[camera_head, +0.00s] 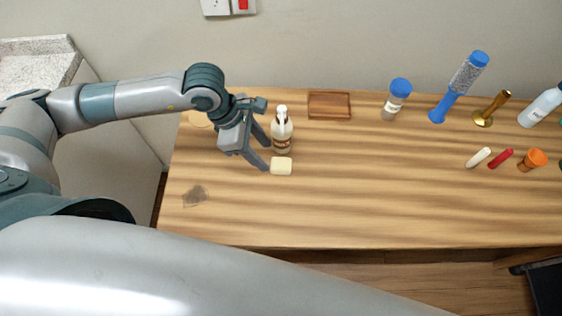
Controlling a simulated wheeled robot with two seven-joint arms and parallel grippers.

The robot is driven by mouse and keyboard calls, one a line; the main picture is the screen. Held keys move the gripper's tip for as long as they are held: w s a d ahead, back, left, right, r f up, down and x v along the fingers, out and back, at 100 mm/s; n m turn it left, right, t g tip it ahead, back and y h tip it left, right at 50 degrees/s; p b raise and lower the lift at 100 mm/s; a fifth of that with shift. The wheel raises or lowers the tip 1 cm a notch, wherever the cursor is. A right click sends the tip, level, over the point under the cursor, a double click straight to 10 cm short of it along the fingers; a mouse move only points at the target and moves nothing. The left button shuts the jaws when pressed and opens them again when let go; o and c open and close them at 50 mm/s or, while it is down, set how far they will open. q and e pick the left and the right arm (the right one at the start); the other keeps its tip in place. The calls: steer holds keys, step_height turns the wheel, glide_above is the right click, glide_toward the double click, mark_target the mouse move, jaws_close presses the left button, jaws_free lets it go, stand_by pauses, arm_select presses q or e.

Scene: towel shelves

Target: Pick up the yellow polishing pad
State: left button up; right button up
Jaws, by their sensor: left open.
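My left gripper (267,157) is open above the table. Its fingers point down and to the right. One fingertip is close to the pad's left edge and the other is near the bottle. I cannot tell whether either finger touches anything. My right gripper does not show.
The wooden table (370,209) is clear in front and to the right of the pad. A brown wooden tray (329,105) lies behind.

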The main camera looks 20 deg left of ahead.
mark_target(272, 163)
arm_select(q)
steer(key=shift+d+f, duration=0.1)
steer(key=shift+f, duration=0.2)
steer(key=shift+w+d+f+p, duration=0.1)
steer(key=shift+d+f+p, duration=0.05)
steer(key=shift+f+p, duration=0.2)
steer(key=p+x, duration=0.2)
steer(key=x, duration=0.1)
steer(key=shift+w+f, duration=0.1)
steer(key=shift+f, duration=0.25)
steer(key=shift+d+f, duration=0.15)
steer(key=shift+f, duration=0.2)
steer(key=shift+c, duration=0.7)
steer(key=c, duration=0.7)
